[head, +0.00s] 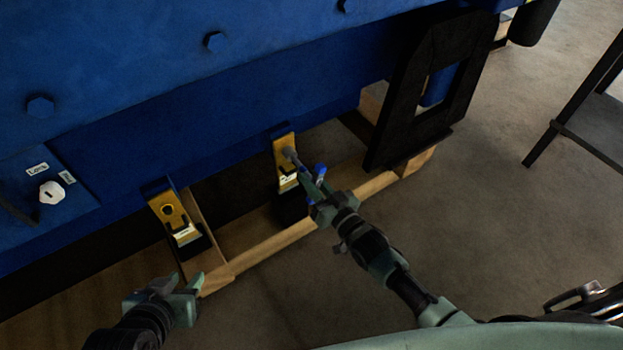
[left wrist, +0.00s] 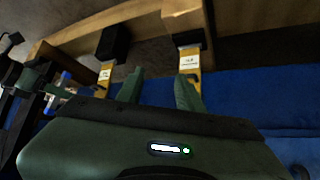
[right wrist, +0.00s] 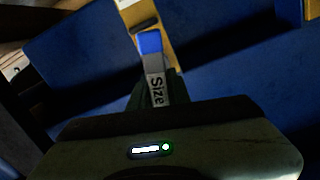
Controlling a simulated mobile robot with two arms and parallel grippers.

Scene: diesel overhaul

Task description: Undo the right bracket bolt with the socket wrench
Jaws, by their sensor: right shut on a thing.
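The right yellow bracket (head: 287,178) is on the lower side of the blue engine. In the right wrist view the wrench (right wrist: 157,88) shows a "Size" label and a blue end in front of the yellow bracket (right wrist: 165,18). My left gripper (head: 175,287) is open and empty, below the left yellow bracket (head: 163,205); its parted fingers show in the left wrist view (left wrist: 160,90).
A wooden beam frame (head: 275,248) runs along the floor below the engine. A black frame-shaped support (head: 405,110) stands right of the right bracket. A white knob (head: 52,192) sits on the engine panel at left. The concrete floor (head: 470,220) at right is open.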

